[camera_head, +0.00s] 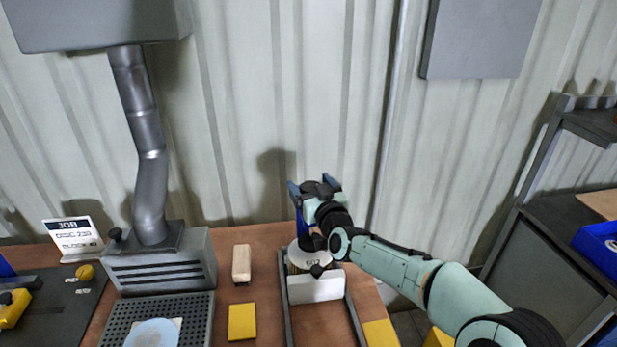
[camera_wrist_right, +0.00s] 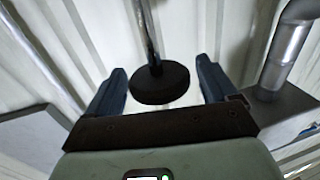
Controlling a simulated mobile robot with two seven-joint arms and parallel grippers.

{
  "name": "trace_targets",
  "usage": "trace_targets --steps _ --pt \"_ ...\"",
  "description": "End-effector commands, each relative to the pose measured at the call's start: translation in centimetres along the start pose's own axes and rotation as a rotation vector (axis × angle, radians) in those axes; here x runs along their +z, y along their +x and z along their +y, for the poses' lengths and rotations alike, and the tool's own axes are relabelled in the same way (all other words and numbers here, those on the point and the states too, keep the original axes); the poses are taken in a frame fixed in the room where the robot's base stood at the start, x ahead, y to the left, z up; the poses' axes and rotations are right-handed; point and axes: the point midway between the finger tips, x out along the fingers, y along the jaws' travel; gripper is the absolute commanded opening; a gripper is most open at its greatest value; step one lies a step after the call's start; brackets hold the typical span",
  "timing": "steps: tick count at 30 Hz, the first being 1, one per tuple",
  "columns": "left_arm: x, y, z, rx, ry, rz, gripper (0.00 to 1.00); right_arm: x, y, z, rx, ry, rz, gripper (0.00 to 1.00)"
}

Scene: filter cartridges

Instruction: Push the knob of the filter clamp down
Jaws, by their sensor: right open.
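The filter clamp's black round knob (camera_wrist_right: 160,84) sits on a thin metal rod in the right wrist view, between the two blue fingers of my right gripper (camera_wrist_right: 162,82). The gripper is open, with a gap on both sides of the knob. In the head view my right gripper (camera_head: 313,188) is above a labelled white-capped cartridge (camera_head: 311,261) behind a white block (camera_head: 316,289). The gripper and wrist cover the knob there, so its height above the cartridge cannot be told. My left gripper is not in view.
Dark rails (camera_head: 286,310) flank the white block. A wooden block (camera_head: 241,264) and a yellow pad (camera_head: 242,322) lie to the left. A grey extractor box (camera_head: 160,268) with a metal duct (camera_head: 149,165) stands farther left. The corrugated wall is close behind.

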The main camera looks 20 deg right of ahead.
Motion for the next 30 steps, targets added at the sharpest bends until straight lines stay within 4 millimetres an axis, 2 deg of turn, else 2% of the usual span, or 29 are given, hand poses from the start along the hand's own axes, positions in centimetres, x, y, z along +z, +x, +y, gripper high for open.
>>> trace_targets --steps 4,14,18,21,25,30 --pt "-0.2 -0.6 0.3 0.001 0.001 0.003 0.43 -0.1 1.2 0.0 0.0 0.0 -0.001 0.86" --pt "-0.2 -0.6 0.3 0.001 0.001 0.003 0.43 0.1 1.4 0.0 0.0 -0.001 0.0 0.86" --pt "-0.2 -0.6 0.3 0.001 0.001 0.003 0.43 0.0 1.4 0.0 0.0 -0.001 0.0 0.4" --pt "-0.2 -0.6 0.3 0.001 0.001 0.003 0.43 0.0 1.4 0.0 0.0 -0.001 0.0 0.1" --pt "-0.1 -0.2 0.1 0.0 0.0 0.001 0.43 0.5 1.4 0.0 0.0 -0.001 -0.001 0.1" --pt "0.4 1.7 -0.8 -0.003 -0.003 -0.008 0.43 2.6 1.4 -0.1 -0.002 0.0 -0.004 0.1"
